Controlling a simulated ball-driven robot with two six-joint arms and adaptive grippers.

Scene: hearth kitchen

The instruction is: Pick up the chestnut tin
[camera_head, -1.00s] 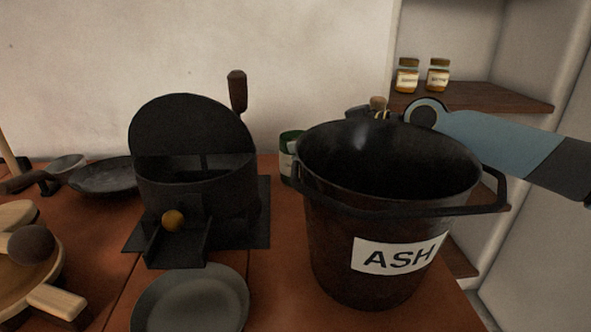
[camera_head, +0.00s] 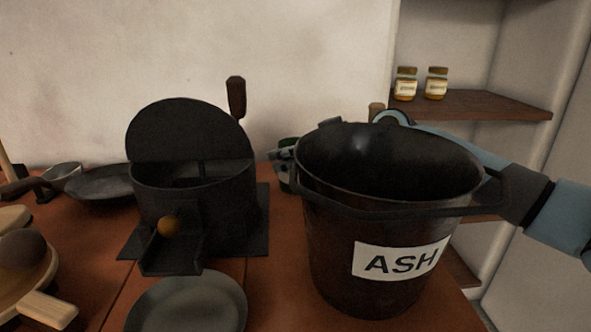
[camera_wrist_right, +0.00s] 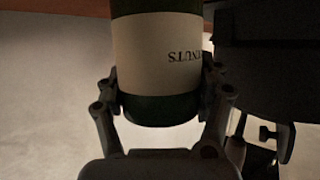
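The chestnut tin (camera_head: 284,182) is dark green with a pale label. In the head view it stands on the table behind the ash bucket, mostly hidden by the bucket and my right gripper (camera_head: 282,155). In the right wrist view the tin (camera_wrist_right: 158,55) fills the space between the two fingers, its label upside down with "NUTS" partly legible. The fingers lie along both sides of the tin, close to its wall; whether they press on it I cannot tell. My left gripper is out of view.
A black bucket (camera_head: 385,235) marked ASH stands in front of the tin, with my right arm reaching behind it. A black roaster (camera_head: 192,190) with an orange-brown ball in its chute is left of the tin. A dark plate (camera_head: 188,305) lies in front. Two jars (camera_head: 405,85) stand on a shelf.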

